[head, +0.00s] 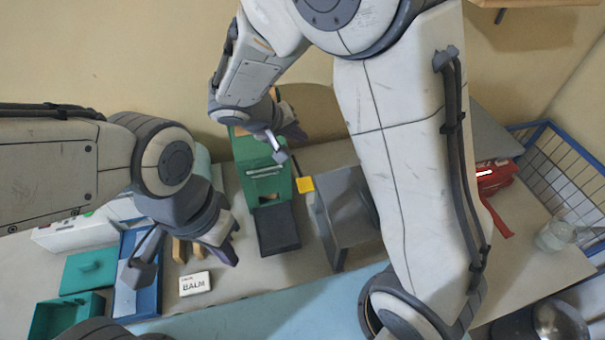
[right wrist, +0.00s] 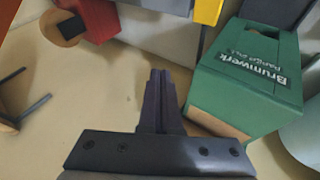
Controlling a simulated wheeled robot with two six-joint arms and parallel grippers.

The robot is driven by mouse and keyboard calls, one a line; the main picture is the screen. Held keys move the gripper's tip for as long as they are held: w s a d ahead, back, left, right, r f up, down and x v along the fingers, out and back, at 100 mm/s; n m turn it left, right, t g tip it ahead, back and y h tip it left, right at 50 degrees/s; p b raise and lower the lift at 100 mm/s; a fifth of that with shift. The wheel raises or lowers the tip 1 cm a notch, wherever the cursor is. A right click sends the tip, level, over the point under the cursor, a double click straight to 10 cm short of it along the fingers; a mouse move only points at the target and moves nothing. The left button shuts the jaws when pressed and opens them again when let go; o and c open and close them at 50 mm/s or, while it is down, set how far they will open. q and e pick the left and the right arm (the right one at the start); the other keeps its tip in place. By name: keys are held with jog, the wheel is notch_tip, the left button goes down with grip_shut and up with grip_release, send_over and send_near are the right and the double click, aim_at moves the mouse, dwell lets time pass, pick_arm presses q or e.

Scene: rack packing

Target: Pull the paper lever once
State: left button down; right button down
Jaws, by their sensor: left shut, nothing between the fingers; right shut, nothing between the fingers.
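A green machine (head: 262,180) stands against the back wall, with a dark tray (head: 277,229) at its front. The machine also shows in the right wrist view (right wrist: 245,85), with white lettering. A yellow tab (head: 305,184) on a dark arm sticks out at its right side and looks like the lever; part of it shows in the right wrist view (right wrist: 207,12). My right gripper (head: 279,153) is shut and empty, over the machine's top in the head view; its fingers (right wrist: 160,90) are apart from the tab. My left gripper (head: 235,248) is shut and empty above the counter, left of the tray.
A grey stand (head: 345,225) is right of the machine. A white BALM box (head: 195,284), a blue tray (head: 145,300) and teal boxes (head: 65,318) lie at left. A red item (head: 495,175), a glass (head: 553,236) and a blue wire basket (head: 570,170) are at right.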

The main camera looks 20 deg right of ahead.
jog(key=shift+f, duration=0.15)
jog(key=b, duration=0.5)
send_over(301, 179)
notch_tip(301, 179, down, 7)
jog(key=shift+w+f+b, duration=0.2)
jog(key=shift+f+b, duration=0.5)
dwell(1.2)
jog(key=shift+f+b, duration=0.4)
jog(key=shift+b, duration=0.35)
jog(key=shift+s+f+b, duration=0.25)
jog(key=shift+f+b, duration=0.5)
jog(key=shift+b, duration=0.25)
dwell(0.7)
jog(key=shift+r, duration=0.1)
dwell(0.5)
jog(key=shift+w+r+p, duration=0.25)
jog(key=shift+r+p, duration=0.45)
jog(key=shift+r, duration=0.4)
jog(key=shift+r, duration=0.1)
